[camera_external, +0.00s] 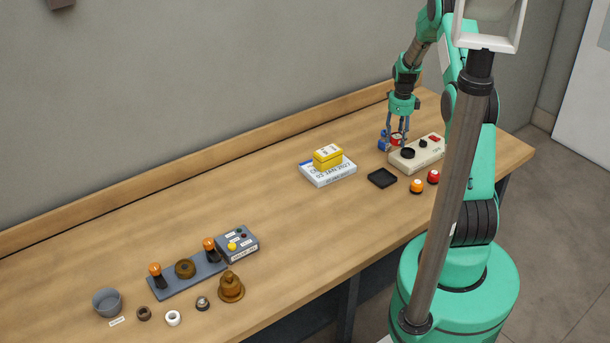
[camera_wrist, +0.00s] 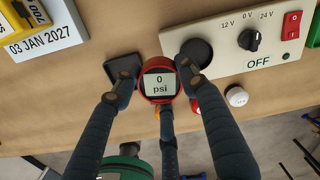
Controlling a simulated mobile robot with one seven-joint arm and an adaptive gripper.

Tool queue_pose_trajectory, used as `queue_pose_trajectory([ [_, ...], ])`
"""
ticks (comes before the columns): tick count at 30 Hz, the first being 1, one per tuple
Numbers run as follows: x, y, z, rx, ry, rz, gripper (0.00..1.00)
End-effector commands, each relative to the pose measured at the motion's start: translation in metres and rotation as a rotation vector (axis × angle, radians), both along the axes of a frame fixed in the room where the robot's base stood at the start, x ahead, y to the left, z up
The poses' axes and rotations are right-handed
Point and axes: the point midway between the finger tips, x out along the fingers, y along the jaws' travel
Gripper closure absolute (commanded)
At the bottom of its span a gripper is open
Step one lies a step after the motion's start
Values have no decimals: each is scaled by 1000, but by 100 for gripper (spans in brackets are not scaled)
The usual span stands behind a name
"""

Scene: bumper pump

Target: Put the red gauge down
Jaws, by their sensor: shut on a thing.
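The red gauge (camera_wrist: 159,78) is round with a red rim and a pale display that reads 0 psi. In the wrist view it sits between the dark fingers of my gripper (camera_wrist: 160,88), which are shut on it. In the external view my gripper (camera_external: 396,138) points down near the back of the wooden table, beside the beige power box (camera_external: 422,152). A bit of the red gauge (camera_external: 397,135) shows between the fingers there. Whether the gauge touches the table or hangs just above it, I cannot tell.
A black square tray (camera_external: 382,178) lies in front of the power box. A yellow block (camera_external: 328,155) rests on a white date box (camera_external: 328,172) to the left. The table's middle is clear.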

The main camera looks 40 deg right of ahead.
Motion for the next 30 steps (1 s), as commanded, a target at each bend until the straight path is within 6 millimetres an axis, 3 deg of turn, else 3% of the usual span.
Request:
queue_pose_trajectory([
  [15,68,-85,-1,1,-1,-64,88],
  [30,115,-162,-9,1,-2,-124,88],
])
